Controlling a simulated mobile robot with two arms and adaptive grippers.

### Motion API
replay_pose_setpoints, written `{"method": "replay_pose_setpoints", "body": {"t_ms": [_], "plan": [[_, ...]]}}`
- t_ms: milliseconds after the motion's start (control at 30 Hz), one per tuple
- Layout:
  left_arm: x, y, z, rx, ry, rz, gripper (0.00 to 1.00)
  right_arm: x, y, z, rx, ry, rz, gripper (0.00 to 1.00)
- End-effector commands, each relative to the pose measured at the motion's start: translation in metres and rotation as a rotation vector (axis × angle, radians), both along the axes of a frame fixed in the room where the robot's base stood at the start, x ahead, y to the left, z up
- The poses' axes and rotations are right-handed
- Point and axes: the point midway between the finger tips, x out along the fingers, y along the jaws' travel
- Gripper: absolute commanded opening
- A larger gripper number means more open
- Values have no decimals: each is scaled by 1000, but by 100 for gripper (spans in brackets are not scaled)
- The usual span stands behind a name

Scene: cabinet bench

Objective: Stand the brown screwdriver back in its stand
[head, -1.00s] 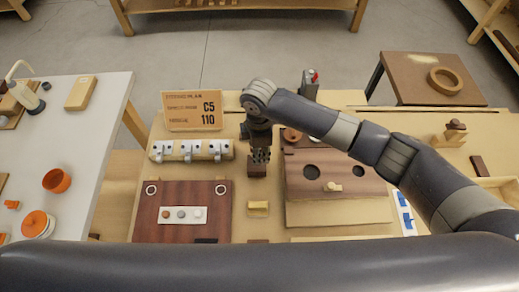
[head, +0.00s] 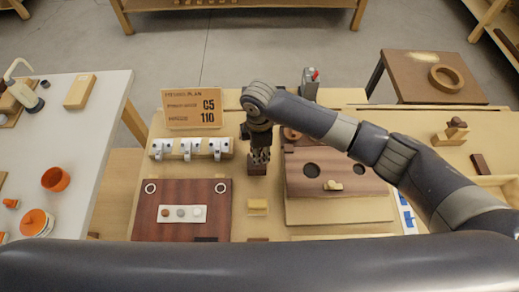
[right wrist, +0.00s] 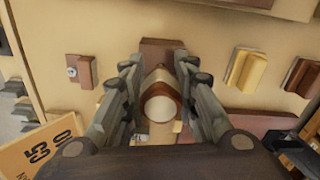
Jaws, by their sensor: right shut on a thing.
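My right gripper (head: 259,154) points down and is shut on the brown screwdriver (right wrist: 160,100). The screwdriver's round brown handle with a pale end shows between the fingers in the right wrist view. A small dark brown block (head: 257,170), which looks like the stand, is directly under the fingertips in the head view. It also shows just beyond the handle in the right wrist view (right wrist: 158,48). The screwdriver's lower end is hidden, so I cannot tell whether it is in the block. My left gripper is out of view.
A sign (head: 192,108) and a rail with grey-white fittings (head: 192,148) stand left of the gripper. A dark red-brown panel (head: 150,220) lies at front left. A wooden box with round holes (head: 338,205) is close on the right. A yellow block (head: 257,205) sits in front.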

Motion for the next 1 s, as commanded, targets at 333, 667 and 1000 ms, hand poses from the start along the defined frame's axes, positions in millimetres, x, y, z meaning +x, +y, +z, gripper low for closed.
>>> {"method": "replay_pose_setpoints", "body": {"t_ms": [333,667,1000], "plan": [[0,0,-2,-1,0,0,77,0,0,-5,0,0,0,2],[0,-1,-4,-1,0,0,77,0,0,-9,0,0,0,2],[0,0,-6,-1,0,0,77,0,0,-13,1,0,0,2]]}}
